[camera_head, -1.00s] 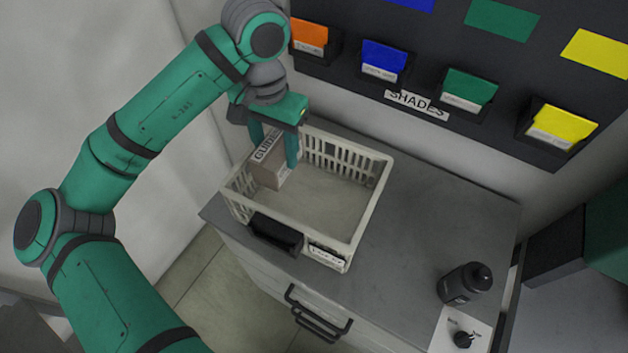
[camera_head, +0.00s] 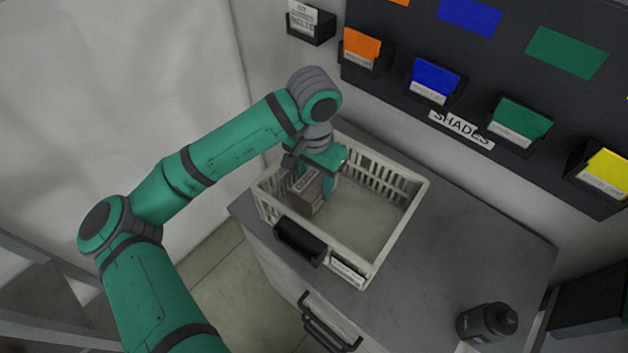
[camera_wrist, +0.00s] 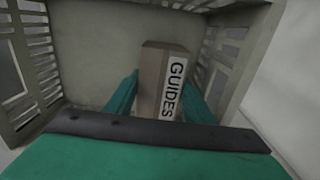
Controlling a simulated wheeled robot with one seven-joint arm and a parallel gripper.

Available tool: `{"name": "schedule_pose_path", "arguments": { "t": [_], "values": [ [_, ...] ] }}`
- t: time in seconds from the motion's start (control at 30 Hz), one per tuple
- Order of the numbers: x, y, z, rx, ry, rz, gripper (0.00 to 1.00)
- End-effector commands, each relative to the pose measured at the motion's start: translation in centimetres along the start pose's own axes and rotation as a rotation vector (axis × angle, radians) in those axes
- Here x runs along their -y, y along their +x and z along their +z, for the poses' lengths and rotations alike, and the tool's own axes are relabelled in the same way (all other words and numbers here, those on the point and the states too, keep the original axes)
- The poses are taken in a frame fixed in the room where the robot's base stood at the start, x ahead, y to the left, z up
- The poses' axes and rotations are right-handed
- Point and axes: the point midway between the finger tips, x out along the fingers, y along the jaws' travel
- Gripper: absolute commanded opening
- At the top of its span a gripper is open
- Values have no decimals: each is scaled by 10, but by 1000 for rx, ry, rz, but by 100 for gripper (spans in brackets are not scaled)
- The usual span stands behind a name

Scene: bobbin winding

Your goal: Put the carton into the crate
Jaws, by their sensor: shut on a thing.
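The carton (camera_head: 306,193) is a small brown box with a white label reading GUIDES. My gripper (camera_head: 314,185) is shut on it, and the carton is inside the left part of the crate (camera_head: 392,238). The crate is cream-coloured with slatted walls and stands on a grey cabinet top. In the wrist view the carton (camera_wrist: 152,85) sits between my two green fingers, with the crate's slatted wall (camera_wrist: 30,60) to the left. I cannot tell whether the carton's underside touches the crate floor.
A dark board of coloured card pockets (camera_head: 433,82) hangs on the wall behind. The right part of the crate is empty. A black bin (camera_head: 299,240) hangs on the crate's front.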

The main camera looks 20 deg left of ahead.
Motion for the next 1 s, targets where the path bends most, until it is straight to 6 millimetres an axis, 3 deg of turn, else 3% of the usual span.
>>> {"name": "schedule_pose_path", "arguments": {
  "t": [0.73,0.77,0.83,1.0],
  "values": [
    [0,11,0,-1,0,0,18],
    [0,11,0,0,0,0,51],
    [0,11,0,-1,0,0,67],
    [0,11,0,-1,0,-1,67]
  ]
}}
